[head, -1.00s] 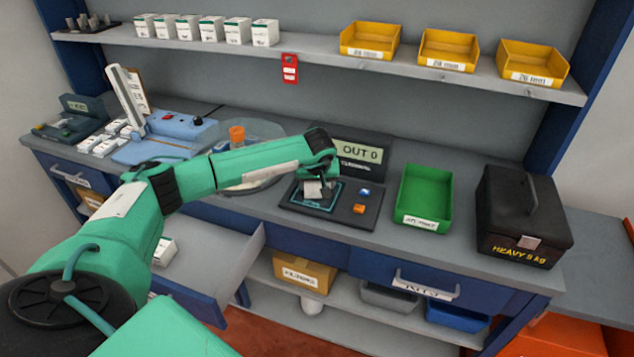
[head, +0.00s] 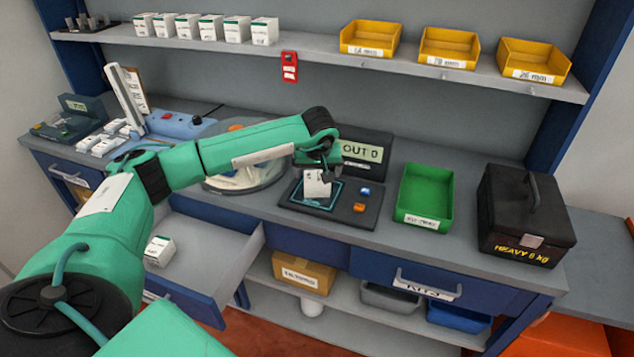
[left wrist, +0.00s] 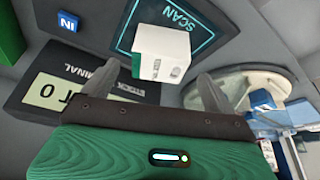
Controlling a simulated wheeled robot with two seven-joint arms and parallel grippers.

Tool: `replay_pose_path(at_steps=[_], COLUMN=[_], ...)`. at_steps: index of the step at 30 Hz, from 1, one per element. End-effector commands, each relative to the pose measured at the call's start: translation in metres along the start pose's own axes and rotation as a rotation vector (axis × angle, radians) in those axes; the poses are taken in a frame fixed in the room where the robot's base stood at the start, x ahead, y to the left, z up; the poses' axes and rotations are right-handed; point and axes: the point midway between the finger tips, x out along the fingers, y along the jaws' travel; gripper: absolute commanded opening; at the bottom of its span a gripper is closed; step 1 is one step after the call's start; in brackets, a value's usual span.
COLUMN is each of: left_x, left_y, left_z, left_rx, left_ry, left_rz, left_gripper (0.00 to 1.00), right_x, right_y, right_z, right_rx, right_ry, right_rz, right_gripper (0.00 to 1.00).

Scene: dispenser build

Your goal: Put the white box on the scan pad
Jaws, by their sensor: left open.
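The white box (head: 317,184) with a green end stands on the scan pad (head: 325,203), inside its glowing cyan outline. In the left wrist view the box (left wrist: 160,52) shows just beyond my fingertips, over the pad's SCAN lettering (left wrist: 172,18). My left gripper (head: 323,170) is open and just above the box; in the left wrist view its two fingers (left wrist: 160,76) are spread apart, with the box beyond the gap. The exact clearance is hard to judge. My right gripper is not in view.
The terminal screen (head: 362,152) stands behind the pad, and blue (head: 365,191) and orange (head: 359,208) buttons sit beside it. A green tray (head: 425,197) and a black heavy case (head: 525,215) are to the right. An open drawer (head: 205,262) holds another white box (head: 159,251).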

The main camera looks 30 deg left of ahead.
Motion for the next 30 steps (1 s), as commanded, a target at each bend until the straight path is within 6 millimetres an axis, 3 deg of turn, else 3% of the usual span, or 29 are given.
replay_pose_path(at_steps=[6, 10, 30], left_x=[-0.039, -0.051, -0.053], left_y=[0.001, 0.001, 0.006], left_z=[0.000, 0.000, 0.006], left_rx=[0.000, 0.000, -0.003], left_ry=[0.003, 0.001, -0.012], left_rz=[0.002, 0.001, 0.021], left_gripper=[0.90, 0.90, 0.90], right_x=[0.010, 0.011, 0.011], right_y=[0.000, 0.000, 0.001], right_z=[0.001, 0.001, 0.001], right_rx=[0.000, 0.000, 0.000], right_ry=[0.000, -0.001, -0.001], right_rz=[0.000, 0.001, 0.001], right_gripper=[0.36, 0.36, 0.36])
